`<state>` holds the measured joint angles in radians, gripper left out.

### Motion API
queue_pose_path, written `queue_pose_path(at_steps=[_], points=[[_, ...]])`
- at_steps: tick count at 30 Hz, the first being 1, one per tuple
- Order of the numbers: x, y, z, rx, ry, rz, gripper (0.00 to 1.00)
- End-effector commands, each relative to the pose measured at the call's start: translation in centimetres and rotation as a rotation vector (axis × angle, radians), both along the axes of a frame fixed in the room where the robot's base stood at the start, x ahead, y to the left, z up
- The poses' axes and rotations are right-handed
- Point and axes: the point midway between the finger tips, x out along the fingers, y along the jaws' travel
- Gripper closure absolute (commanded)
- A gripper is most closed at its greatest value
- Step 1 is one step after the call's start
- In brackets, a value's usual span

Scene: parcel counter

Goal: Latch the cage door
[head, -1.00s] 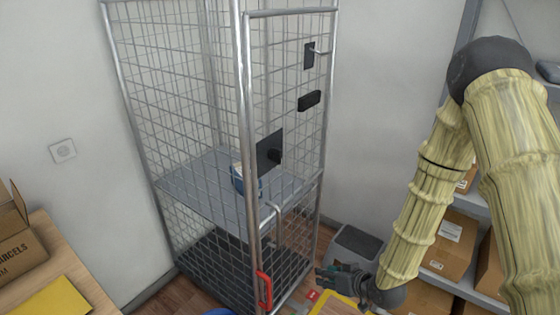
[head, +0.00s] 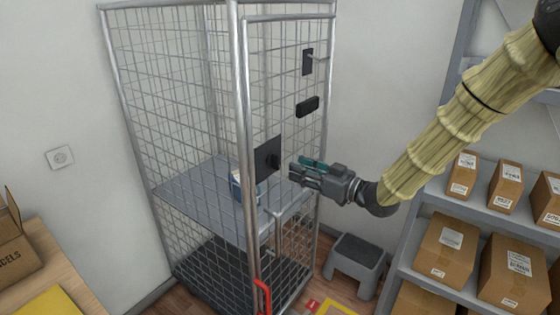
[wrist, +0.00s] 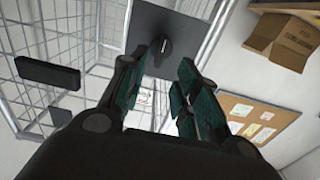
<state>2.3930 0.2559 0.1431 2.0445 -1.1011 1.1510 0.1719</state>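The cage door (head: 290,75) is a wire-mesh panel in a grey tube frame on the cage's right-hand face. Its left edge stands close to the corner post (head: 241,120); I cannot tell whether it is fully shut. A dark square plate (head: 264,150) with a black knob (head: 272,161) sits by that edge at mid height. The plate (wrist: 186,22) and knob (wrist: 163,46) also show in the wrist view, ahead of the fingers. My gripper (head: 291,168) is open and empty, just right of the knob, apparently not touching it. Its teal-padded fingers (wrist: 163,72) are spread in the wrist view.
A black pad (head: 307,106) and a small dark plate with a peg (head: 308,62) are higher on the door. A red handle (head: 263,297) is low down. A blue-and-white item (head: 240,184) sits inside the cage. A grey step stool (head: 356,264) and parcel shelves (head: 440,206) stand right.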

Motion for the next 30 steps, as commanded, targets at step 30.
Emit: queue_pose_path(at_steps=[30], points=[[4.4,6.1,0.0,0.0,0.001,-0.001,0.85]])
